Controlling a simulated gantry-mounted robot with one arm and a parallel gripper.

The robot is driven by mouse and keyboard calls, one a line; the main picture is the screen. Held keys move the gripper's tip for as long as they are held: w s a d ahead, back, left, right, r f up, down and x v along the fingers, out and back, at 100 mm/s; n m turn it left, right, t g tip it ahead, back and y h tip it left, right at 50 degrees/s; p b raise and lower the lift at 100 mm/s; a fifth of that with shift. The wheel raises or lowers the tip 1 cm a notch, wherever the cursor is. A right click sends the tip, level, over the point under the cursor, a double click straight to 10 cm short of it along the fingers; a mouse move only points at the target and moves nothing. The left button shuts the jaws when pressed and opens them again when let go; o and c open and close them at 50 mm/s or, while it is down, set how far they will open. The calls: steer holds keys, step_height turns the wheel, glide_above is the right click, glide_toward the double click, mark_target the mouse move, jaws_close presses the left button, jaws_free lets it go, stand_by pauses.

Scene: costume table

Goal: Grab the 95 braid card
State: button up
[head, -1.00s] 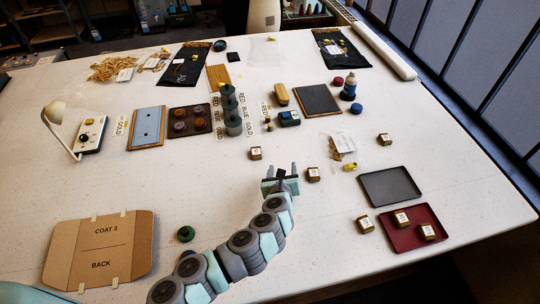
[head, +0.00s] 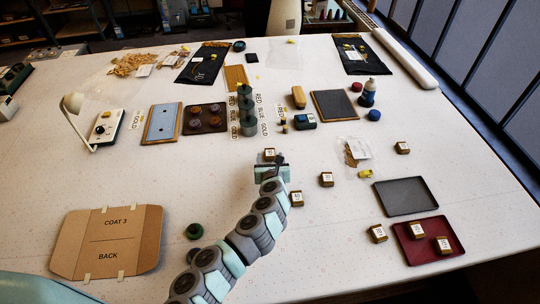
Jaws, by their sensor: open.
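Several small brown braid cards with white number labels lie on the table; the numbers are too small to read surely, so I cannot tell which one is 95. One card (head: 270,153) is right at my gripper (head: 271,162), which is open and points away from me. The gripper partly covers the space around this card; I cannot tell whether the card is between the fingers. Another card (head: 297,198) lies close to the right of my wrist, and one (head: 326,179) is farther right. A card (head: 402,147) lies at the right, and another (head: 378,233) beside the red tray.
The red tray (head: 438,260) holds two cards. An empty grey tray (head: 405,197) stands behind it. A cardboard folder (head: 107,242) lies front left. The table between folder and lamp is clear.

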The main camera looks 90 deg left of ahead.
mark_target(270, 154)
steer(key=shift+f+x, duration=0.25)
steer(key=shift+x, duration=1.7)
steer(key=shift+w+d, duration=0.15)
jaws_close()
